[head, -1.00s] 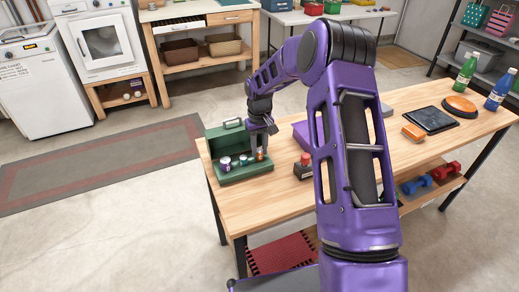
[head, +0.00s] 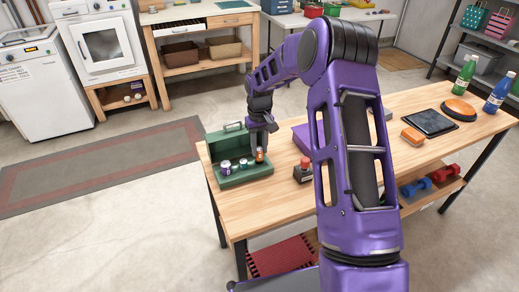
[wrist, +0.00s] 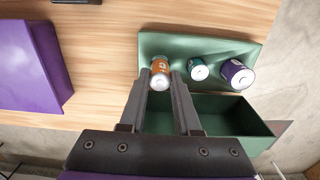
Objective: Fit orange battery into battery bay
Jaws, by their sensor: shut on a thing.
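The orange battery (wrist: 160,70) is a small cylinder at the left end of a short row in the green box (wrist: 215,40). My gripper (wrist: 168,75) is shut on it, one finger on each side. In the head view the orange battery (head: 260,155) shows beneath my gripper (head: 260,145), at the right end of the row. A teal battery (wrist: 198,69) and a purple battery (wrist: 237,73) stand beside it, apart from the fingers. Whether the orange battery is clear of the box floor I cannot tell. No battery bay can be clearly made out.
A purple case (wrist: 25,65) lies near the box, partly behind my arm in the head view. A small red-topped device (head: 304,170) stands right of the box. An orange block (head: 412,135) and a dark pad (head: 430,121) lie farther right on the wooden table (head: 235,210).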

